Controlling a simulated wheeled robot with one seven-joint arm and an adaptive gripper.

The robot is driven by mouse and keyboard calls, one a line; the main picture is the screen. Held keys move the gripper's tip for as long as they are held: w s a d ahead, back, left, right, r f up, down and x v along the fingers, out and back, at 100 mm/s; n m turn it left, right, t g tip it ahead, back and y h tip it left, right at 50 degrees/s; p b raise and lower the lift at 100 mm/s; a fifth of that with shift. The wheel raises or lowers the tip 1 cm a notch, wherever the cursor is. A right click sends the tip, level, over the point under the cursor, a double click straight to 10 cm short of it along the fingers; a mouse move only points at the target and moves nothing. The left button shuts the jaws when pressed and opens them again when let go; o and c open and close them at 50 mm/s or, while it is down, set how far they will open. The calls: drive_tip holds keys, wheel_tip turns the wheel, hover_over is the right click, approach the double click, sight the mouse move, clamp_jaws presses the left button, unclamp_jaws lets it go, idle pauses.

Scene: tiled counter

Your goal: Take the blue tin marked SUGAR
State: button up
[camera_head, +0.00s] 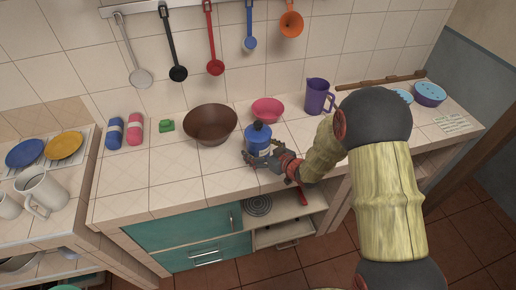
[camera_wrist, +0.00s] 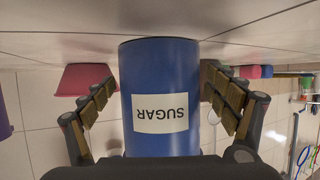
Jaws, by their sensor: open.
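The blue tin (camera_head: 258,138) stands upright on the tiled counter, with a dark blue lid and knob on top. In the wrist view the blue tin (camera_wrist: 160,75) fills the middle, and its white label reads SUGAR upside down. My gripper (camera_head: 262,158) is at the tin's front side in the head view. In the wrist view my gripper (camera_wrist: 160,90) has its two fingers spread, one on each side of the tin. A narrow gap shows beside the left finger; whether the right finger touches the tin I cannot tell.
A brown bowl (camera_head: 210,125) stands close left of the tin and a pink bowl (camera_head: 267,110) just behind it. A purple jug (camera_head: 318,96) is to the right. Utensils hang on the wall above. The counter's front left is clear.

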drive_tip(key=shift+w+a+f, duration=0.1)
drive_tip(key=shift+w+a, duration=0.1)
drive_tip(key=shift+c, duration=1.1)
drive_tip(key=c, duration=1.5)
